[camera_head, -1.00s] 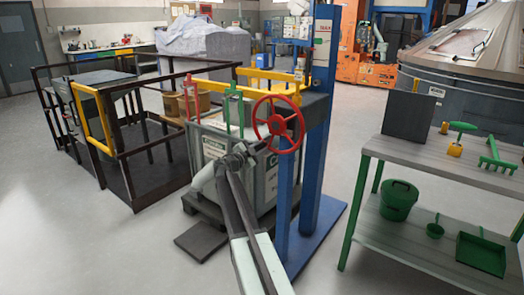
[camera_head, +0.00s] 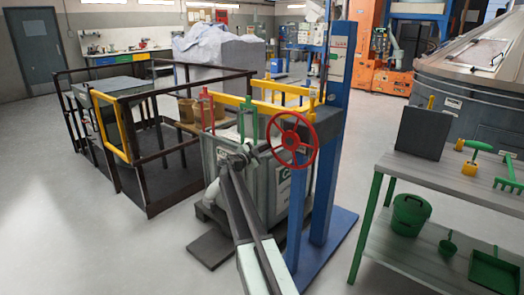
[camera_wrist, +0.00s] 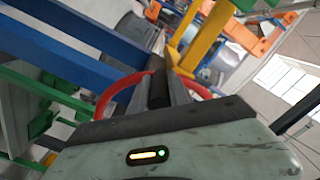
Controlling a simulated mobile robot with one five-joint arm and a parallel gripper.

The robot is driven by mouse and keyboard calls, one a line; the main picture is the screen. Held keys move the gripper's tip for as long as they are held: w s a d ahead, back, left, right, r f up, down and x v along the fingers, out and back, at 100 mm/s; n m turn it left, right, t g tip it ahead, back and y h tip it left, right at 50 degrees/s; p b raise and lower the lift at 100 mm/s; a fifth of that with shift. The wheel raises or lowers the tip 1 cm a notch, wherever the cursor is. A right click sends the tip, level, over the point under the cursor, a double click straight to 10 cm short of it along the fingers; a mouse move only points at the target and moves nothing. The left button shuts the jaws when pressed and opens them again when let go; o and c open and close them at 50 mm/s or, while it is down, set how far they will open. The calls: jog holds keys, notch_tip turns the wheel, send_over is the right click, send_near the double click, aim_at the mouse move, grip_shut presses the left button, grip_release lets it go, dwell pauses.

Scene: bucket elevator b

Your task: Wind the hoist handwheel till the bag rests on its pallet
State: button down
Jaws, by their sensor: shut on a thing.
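The red handwheel (camera_head: 291,139) is mounted on the blue hoist post (camera_head: 338,120). My gripper (camera_head: 268,150) is at the wheel's left rim. In the wrist view my gripper (camera_wrist: 168,88) has its dark fingers closed around the red handwheel rim (camera_wrist: 103,100), which shows on both sides of them. My arm hides part of the bag's base, and I cannot tell whether the bag touches the pallet.
A green-framed shelf (camera_head: 440,182) with tools and a green bucket (camera_head: 411,212) stands close on the right. Dark railings (camera_head: 150,198) with a yellow gate (camera_head: 105,140) enclose a platform on the left. The floor at front left is clear.

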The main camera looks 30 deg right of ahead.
jog(key=shift+s+d+r, duration=0.1)
jog(key=shift+d+r, duration=0.1)
jog(key=shift+d, duration=0.2)
jog(key=c, duration=1.3)
grip_release()
jog(key=shift+o, duration=0.2)
jog(key=shift+s+f, duration=0.1)
jog(key=v, duration=0.8)
jog(key=shift+w+a, duration=0.25)
jog(key=shift+a, duration=0.05)
